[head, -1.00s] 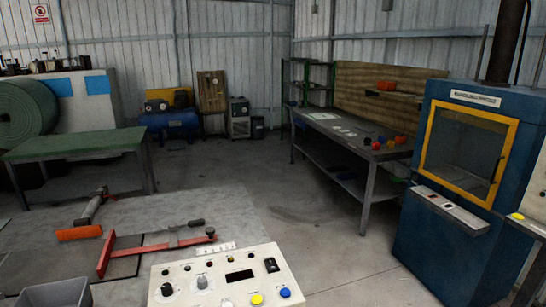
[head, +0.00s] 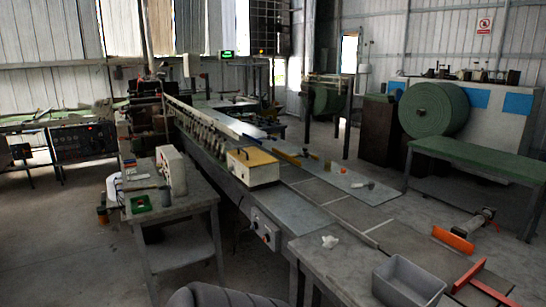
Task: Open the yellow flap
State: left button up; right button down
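A cream box with a flat yellow top flap (head: 252,157) sits on the long machine line, near the middle of the head view. The yellow flap appears to lie closed over the box's pale body (head: 256,175). Neither of my grippers is in view, so nothing of mine is seen touching the flap.
A small grey table (head: 170,207) with a cream device (head: 172,170) stands left of the line. A grey bin (head: 408,283) sits at the front right, near orange-red tools (head: 453,242). A green-topped table (head: 480,160) and green roll (head: 435,108) are at right. Floor at left is open.

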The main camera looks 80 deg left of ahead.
aim_at(251, 157)
jog(key=u, duration=2.6)
jog(key=i+j, duration=0.2)
jog(key=i, duration=0.25)
jog(key=i+j+z, duration=0.15)
jog(key=i, duration=0.35)
jog(key=j, duration=0.1)
